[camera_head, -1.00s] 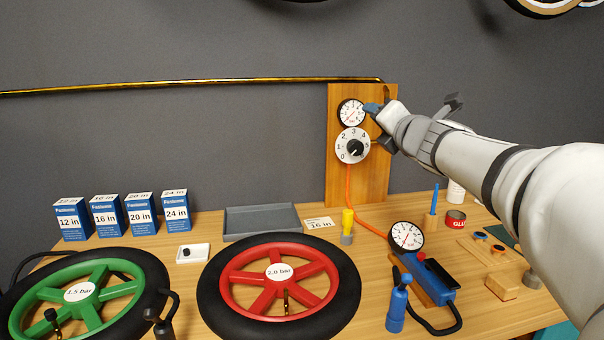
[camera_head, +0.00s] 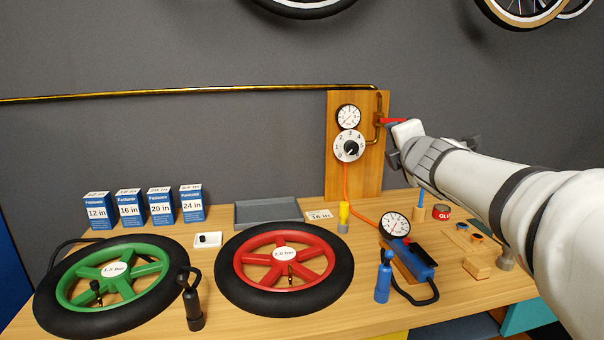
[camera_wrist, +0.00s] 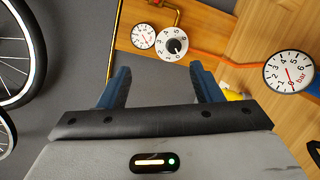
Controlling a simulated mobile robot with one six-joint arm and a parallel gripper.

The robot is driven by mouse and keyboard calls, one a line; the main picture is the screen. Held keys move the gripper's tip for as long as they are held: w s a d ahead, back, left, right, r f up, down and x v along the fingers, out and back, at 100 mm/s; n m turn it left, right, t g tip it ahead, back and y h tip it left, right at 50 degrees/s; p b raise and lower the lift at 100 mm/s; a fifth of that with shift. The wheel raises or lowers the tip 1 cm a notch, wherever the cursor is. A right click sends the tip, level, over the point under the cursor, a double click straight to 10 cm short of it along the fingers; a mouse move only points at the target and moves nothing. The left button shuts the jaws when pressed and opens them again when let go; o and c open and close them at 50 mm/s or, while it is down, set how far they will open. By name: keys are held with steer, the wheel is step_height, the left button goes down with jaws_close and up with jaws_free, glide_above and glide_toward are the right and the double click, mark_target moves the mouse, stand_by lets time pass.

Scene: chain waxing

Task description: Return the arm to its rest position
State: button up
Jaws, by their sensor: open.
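My arm reaches in from the right in the head view, and my gripper (camera_head: 394,145) is beside the right edge of the wooden panel (camera_head: 368,170). Its fingertips are partly hidden in that view. In the wrist view my gripper (camera_wrist: 160,70) has its two blue fingers wide apart with nothing between them. The panel carries a small gauge (camera_head: 348,117) and a numbered dial (camera_head: 349,146) with a black knob. A red handle (camera_head: 391,121) shows by the brass pipe, close to my gripper; I cannot tell whether they touch.
The workbench holds a green-rimmed wheel (camera_head: 110,285), a red-rimmed wheel (camera_head: 285,272), a grey tray (camera_head: 268,213), several blue boxes (camera_head: 130,210) and a blue pump with a gauge (camera_head: 395,224). Wheels hang on the wall above. The wall space left of the panel is clear below the pipe.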

steer(key=s+d+f+m+g+h+p, duration=0.25)
steer(key=s+f+m+g+p, duration=0.55)
steer(key=s+m, duration=0.5)
steer(key=s+a+f+m+g+y+p, duration=0.1)
steer(key=s+a+f+m+g+p, duration=0.1)
steer(key=s, duration=0.5)
steer(key=s+a+f+m+g+y+p, duration=0.1)
steer(key=s+a+f+m+g, duration=0.3)
steer(key=s+f+m, duration=0.3)
steer(key=shift+s+a+f+m+p, duration=0.35)
steer(key=shift+s+a, duration=0.1)
steer(key=shift+s, duration=0.35)
steer(key=shift+y, duration=0.25)
